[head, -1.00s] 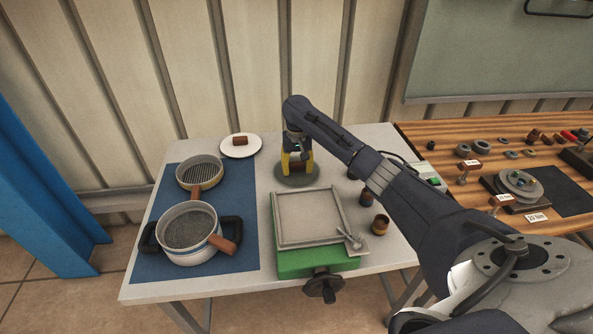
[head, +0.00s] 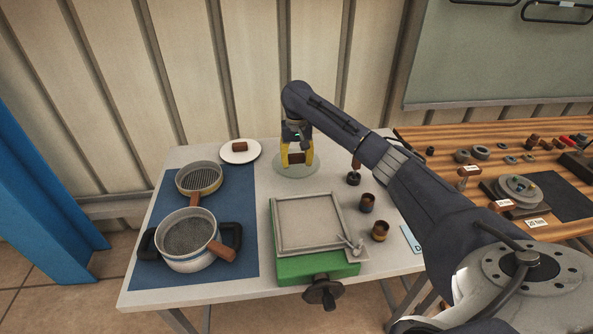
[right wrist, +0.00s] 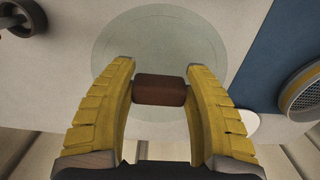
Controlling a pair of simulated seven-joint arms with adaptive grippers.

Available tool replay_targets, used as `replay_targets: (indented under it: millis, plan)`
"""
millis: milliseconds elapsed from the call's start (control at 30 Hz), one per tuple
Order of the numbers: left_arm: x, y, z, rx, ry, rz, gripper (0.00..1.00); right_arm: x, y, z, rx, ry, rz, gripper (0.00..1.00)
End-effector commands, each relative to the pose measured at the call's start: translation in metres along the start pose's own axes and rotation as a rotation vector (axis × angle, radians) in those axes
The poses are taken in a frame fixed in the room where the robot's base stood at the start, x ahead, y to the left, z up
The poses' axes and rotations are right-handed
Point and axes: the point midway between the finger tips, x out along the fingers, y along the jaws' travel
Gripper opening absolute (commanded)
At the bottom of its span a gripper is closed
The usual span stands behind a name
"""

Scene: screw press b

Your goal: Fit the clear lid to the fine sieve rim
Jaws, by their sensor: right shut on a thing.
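The clear lid (head: 297,172), a round see-through disc with a brown block knob (head: 296,158), is at the back of the white table. My right gripper (head: 297,160) is shut on the knob from above; in the right wrist view the yellow fingers flank the knob (right wrist: 158,92) over the disc (right wrist: 160,40). The lid seems slightly above the table. Two round sieves with brown handles are at the left: a yellow-rimmed one (head: 199,178) on the blue mat and a denser-meshed one with a blue band (head: 187,232) in front, which looks like the fine sieve. My left gripper is out of view.
A white disc with a brown knob (head: 240,151) lies left of the lid. A green screw press with a grey tray (head: 310,221) stands at front centre. Two small cups (head: 367,203) (head: 379,231) and a brown-handled tool (head: 354,177) are to its right.

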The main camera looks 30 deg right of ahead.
Motion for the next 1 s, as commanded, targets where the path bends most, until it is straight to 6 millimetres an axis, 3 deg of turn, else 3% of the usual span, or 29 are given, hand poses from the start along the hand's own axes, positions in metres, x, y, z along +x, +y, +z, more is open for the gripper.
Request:
replay_targets:
  millis: [100, 400, 700, 1000]
  plan:
    - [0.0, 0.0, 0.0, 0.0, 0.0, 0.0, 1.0, -0.034, 0.001, -0.002, 0.001, 0.007, 0.0, 0.2]
    - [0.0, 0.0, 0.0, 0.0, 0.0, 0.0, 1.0, -0.092, 0.0, -0.001, 0.0, 0.004, 0.0, 0.2]
    - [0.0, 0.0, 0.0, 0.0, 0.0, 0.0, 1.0, -0.126, 0.0, -0.001, 0.0, 0.002, 0.0, 0.2]
    - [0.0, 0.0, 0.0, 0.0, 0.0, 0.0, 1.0, -0.137, 0.0, 0.0, 0.0, 0.0, 0.0, 0.2]
